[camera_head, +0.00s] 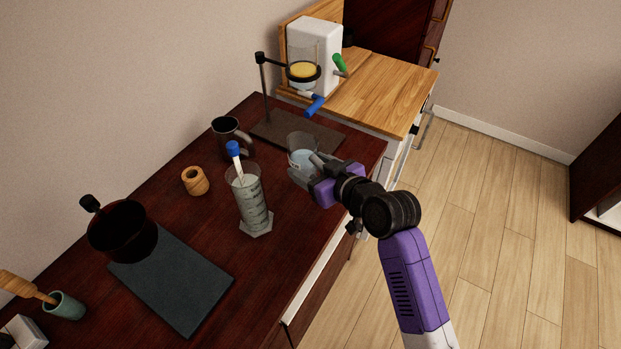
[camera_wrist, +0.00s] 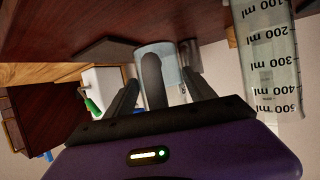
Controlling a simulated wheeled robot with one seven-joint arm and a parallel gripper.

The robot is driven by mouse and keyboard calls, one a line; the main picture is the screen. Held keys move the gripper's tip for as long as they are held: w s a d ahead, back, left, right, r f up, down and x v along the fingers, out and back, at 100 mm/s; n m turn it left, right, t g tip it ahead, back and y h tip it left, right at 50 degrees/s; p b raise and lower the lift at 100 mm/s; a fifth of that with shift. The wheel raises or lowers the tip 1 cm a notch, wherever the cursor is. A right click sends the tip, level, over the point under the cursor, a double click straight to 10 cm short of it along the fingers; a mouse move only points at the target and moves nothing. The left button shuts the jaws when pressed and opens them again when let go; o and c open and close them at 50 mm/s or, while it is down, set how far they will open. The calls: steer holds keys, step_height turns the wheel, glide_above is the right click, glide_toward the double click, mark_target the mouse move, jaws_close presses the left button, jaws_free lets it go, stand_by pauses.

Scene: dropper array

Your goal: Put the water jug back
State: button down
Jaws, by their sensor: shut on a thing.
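The water jug (camera_head: 301,142) is a clear glass vessel with pale blue water in it, near the right edge of the dark table, just in front of the ring stand's base. My gripper (camera_head: 305,166) is shut on it from the front right. In the wrist view the jug (camera_wrist: 157,49) sits between the two dark fingers, with a grey upright piece, apparently its handle, in front of it. The jug looks upright in the head view. The fingers hide its lower part, so I cannot tell whether it touches the table.
A measuring cylinder (camera_head: 252,208) holding a blue-topped dropper (camera_head: 234,150) stands just left of my gripper. A dark mug (camera_head: 226,130), a ring stand (camera_head: 266,90) and a wooden pot (camera_head: 195,182) are behind. A dark board (camera_head: 172,282) lies front left.

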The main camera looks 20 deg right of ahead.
steer(key=shift+f, duration=2.4)
steer(key=shift+f, duration=0.1)
steer(key=shift+f, duration=0.1)
steer(key=shift+c, duration=1.6)
jaws_free()
steer(key=shift+r, duration=0.2)
steer(key=b+v, duration=0.1)
steer(key=v, duration=1.1)
steer(key=shift+b, duration=0.3)
steer(key=shift+f, duration=0.1)
